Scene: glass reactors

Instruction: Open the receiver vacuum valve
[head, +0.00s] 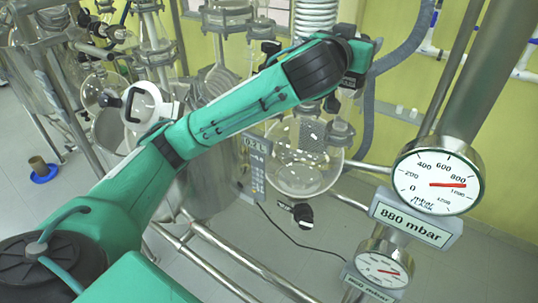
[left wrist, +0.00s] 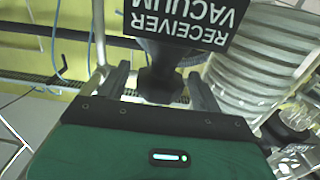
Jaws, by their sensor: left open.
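In the left wrist view a black sign reading RECEIVER VACUUM (left wrist: 190,20) shows upside down at the top. Below it a black valve handle (left wrist: 160,82) lies between the two fingers of my left gripper (left wrist: 158,72). The fingers are open, one on each side of the handle, with visible gaps. In the head view my left arm reaches from lower left to upper centre. Its wrist hides the valve there, and I cannot make out the fingers. My right gripper is in neither view.
A round glass receiver flask (head: 305,170) hangs below my left forearm. An upper gauge (head: 438,180) has a plate reading 880 mbar (head: 412,222); a lower gauge (head: 382,270) stands under it. A ribbed white column (left wrist: 265,65) is right of the valve. Steel rails (head: 215,240) cross the front.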

